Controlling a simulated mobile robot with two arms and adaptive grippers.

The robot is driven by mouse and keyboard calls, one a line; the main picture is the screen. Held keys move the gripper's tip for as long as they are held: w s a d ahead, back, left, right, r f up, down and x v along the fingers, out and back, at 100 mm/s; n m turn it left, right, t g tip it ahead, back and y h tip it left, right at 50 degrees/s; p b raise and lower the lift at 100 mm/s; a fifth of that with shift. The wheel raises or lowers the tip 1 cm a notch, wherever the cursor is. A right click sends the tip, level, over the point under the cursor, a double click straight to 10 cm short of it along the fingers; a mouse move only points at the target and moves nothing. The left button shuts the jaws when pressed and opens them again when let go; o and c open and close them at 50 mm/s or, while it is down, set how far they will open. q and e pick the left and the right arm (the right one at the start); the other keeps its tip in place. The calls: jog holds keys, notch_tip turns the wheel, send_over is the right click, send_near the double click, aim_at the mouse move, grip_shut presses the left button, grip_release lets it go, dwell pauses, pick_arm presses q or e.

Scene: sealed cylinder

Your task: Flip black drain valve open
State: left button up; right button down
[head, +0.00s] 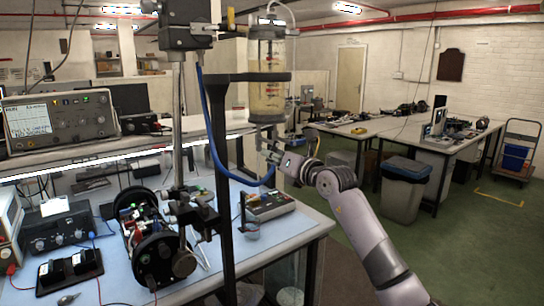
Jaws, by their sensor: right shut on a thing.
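The sealed cylinder (268,75) is a clear upright vessel with a pale, yellowish content, held by the black stand. Its grey lower end (268,115) sits below the stand's plate. My right gripper (268,150) reaches in from the lower right, just under that lower end. It is shut at the black drain valve, which is small and mostly hidden by the fingers; whether its lever is turned cannot be made out. A blue hose (212,135) loops down from the upper left and ends close by the gripper. My left gripper is not in view.
The black stand post (220,190) rises just left of the gripper. An oscilloscope (60,120) is at left. A grey bin (405,188) stands on the open green floor at right.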

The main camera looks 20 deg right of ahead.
jog(key=shift+f+b, duration=0.15)
jog(key=shift+b, duration=0.25)
jog(key=n+b, duration=0.1)
jog(key=n, duration=0.1)
jog(key=d+n+b, duration=0.1)
jog(key=n+b, duration=0.2)
jog(key=shift+w+d+n, duration=0.2)
jog(key=shift+w+n, duration=0.05)
jog(key=shift+n, duration=0.05)
jog(key=c, duration=1.6)
grip_release()
jog(key=shift+s, duration=0.1)
